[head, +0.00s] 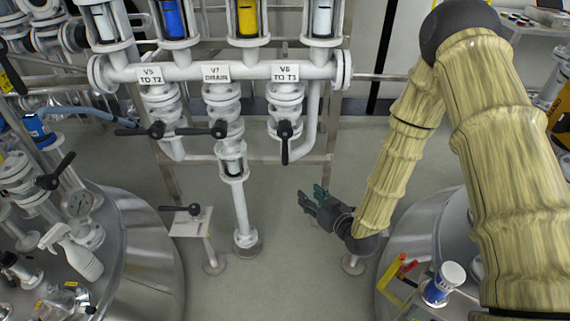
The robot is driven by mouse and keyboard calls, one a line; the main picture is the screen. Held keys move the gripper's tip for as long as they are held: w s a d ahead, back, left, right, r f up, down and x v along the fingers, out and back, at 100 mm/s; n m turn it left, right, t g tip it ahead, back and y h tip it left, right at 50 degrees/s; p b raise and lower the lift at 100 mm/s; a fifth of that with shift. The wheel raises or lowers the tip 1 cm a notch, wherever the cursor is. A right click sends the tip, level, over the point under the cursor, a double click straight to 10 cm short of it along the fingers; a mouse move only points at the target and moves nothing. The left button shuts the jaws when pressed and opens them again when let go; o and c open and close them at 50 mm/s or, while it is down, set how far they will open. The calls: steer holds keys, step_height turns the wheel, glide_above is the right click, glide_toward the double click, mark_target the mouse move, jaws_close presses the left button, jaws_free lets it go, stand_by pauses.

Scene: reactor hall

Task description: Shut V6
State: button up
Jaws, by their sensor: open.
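The V6 label (285,73), reading "TO T1", hangs at the right of the white manifold. Below it is the white V6 valve body (285,101). Its black lever handle (285,145) points straight down, in line with the vertical pipe. My gripper (310,200) is open and empty, below and a little right of the V6 handle in the picture, apart from it. Its dark fingers point to the left and up. My arm reaches it from the right.
The V5 handle (140,130) and V7 handle (204,130) lie sideways, to the left of V6. A small stand with a black lever (181,209) is lower left. Steel tanks flank the open floor. A spray bottle (73,252) stands on the left tank.

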steer(key=n+t+y, duration=0.1)
steer(key=t+y, duration=0.1)
glide_toward(287, 156)
steer(key=x, duration=1.1)
jaws_close()
